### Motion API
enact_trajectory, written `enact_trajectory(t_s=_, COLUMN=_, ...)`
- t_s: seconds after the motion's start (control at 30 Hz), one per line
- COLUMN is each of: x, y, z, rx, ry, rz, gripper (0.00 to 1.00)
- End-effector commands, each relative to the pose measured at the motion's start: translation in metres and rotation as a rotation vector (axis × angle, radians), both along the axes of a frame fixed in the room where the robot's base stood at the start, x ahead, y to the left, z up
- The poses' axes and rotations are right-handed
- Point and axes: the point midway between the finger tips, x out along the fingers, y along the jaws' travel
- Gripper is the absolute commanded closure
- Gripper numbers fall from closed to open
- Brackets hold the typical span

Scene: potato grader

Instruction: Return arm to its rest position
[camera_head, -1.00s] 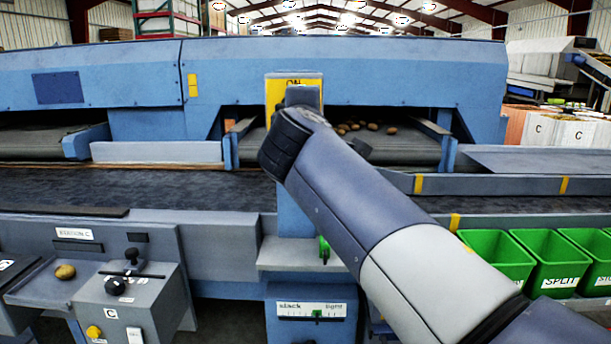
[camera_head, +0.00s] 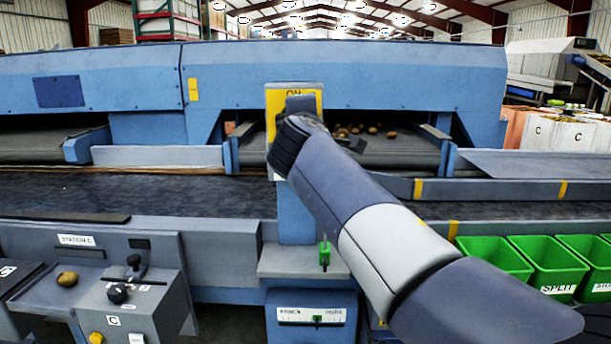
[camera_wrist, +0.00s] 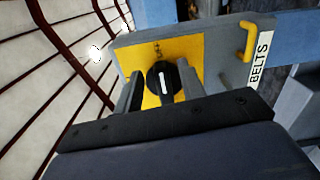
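In the wrist view my gripper (camera_wrist: 160,88) is open, with one grey finger on each side of a round black knob (camera_wrist: 164,80). The knob has a white mark and sits on a yellow plate (camera_wrist: 132,58). Dark gaps show between the fingers and the knob; whether either finger touches it I cannot tell. A sign reading "BELTS" (camera_wrist: 261,50) is beside the plate. In the head view the yellow plate (camera_head: 273,100), lettered "ON", stands on a blue post behind my wrist.
A yellow handle (camera_wrist: 248,40) juts out near the knob. Below my arm are a grey ledge (camera_head: 290,262) with a green pointer and a slack/tight scale (camera_head: 312,315). Green bins (camera_head: 548,268) stand at right. A station C control box (camera_head: 138,305) stands at left.

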Motion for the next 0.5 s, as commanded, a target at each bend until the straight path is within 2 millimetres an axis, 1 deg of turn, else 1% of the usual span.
enact_trajectory(t_s=0.03, x=-0.0005, y=0.0003, z=0.0076, rx=-0.043, ry=0.002, rz=0.000, gripper=0.62)
enact_trajectory(t_s=0.3, x=-0.0007, y=0.0020, z=0.0107, rx=-0.252, ry=0.009, rz=0.001, gripper=0.62)
enact_trajectory(t_s=0.5, x=-0.0007, y=0.0027, z=0.0101, rx=-0.323, ry=0.010, rz=0.001, gripper=0.62)
